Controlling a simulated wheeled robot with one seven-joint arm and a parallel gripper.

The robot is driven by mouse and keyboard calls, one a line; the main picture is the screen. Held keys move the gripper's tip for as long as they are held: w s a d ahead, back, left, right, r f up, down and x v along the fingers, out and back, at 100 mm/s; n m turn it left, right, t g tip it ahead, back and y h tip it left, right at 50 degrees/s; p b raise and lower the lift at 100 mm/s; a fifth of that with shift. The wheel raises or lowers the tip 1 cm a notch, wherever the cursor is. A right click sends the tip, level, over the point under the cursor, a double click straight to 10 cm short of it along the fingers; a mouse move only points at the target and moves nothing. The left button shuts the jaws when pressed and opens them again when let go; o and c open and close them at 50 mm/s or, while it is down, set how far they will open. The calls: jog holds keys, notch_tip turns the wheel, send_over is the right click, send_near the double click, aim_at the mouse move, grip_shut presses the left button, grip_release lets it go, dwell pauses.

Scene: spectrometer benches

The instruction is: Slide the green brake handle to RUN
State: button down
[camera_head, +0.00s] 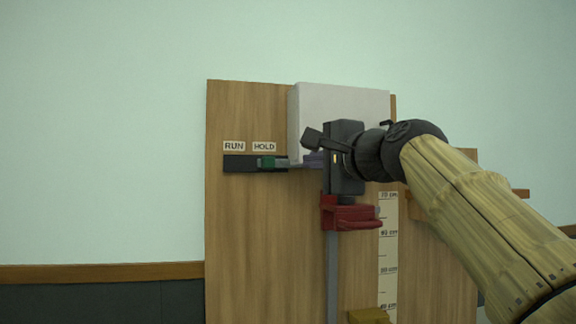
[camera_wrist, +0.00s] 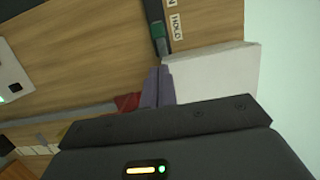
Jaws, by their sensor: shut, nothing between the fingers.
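The green brake handle (camera_head: 267,163) sits in a dark horizontal slot (camera_head: 238,164) on the wooden board, under the HOLD label (camera_head: 264,147). The RUN label (camera_head: 234,146) is to its left, above the slot's left part. In the wrist view the green handle (camera_wrist: 158,31) lies just beyond my fingertips. My gripper (camera_head: 312,160) is shut and empty, its purple-grey fingers close together. It is to the right of the handle, in front of the board; the fingers also show in the wrist view (camera_wrist: 157,86). I cannot tell whether they touch the handle.
A white block (camera_head: 340,100) is mounted at the board's top, behind my gripper. A red clamp (camera_head: 350,213) sits on a vertical grey rail (camera_head: 332,270) beside a centimetre scale (camera_head: 388,250). The space left of the board is clear.

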jog(key=p, duration=0.6)
send_near(287, 164)
jog(key=w+a, duration=0.2)
jog(key=a, duration=0.2)
jog(key=shift+w+a+f, duration=0.1)
jog(key=shift+w+a, duration=0.3)
